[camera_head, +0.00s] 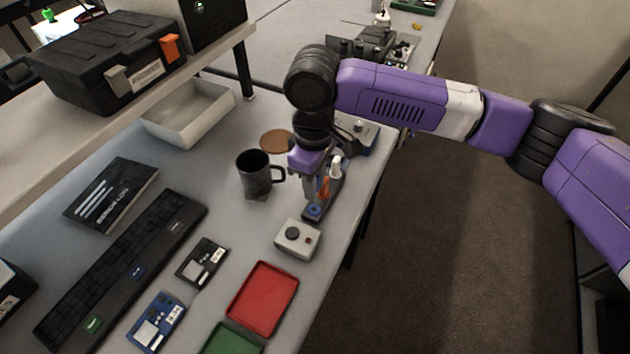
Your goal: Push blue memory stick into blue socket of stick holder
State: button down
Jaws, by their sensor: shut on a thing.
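The stick holder (335,187) is a narrow dark base near the table's right edge, running away from me. Its blue socket (315,210) is a blue ring at the near end. An orange stick (325,187) and a white stick (336,167) stand upright in the holder behind it. My gripper (307,196) points down at the near end, just above and left of the blue socket. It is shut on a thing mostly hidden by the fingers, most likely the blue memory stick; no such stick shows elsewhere. I cannot tell whether it touches the socket.
A dark mug (255,175) stands close to my gripper's left. A grey button box (297,239) sits just in front of the holder. A red tray (263,298), a green tray (232,340) and a keyboard (120,265) lie nearer. The table's right edge is close to the holder.

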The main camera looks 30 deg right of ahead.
aim_at(314, 209)
jog(key=shift+f+b, duration=2.1)
jog(key=shift+f, duration=0.45)
jog(key=shift+p, duration=1.05)
jog(key=shift+f, duration=0.6)
dwell(0.5)
jog(key=c, duration=1.1)
grip_release()
jog(key=shift+c, duration=0.2)
jog(key=shift+r+b, duration=0.65)
jog(key=shift+r, duration=3.25)
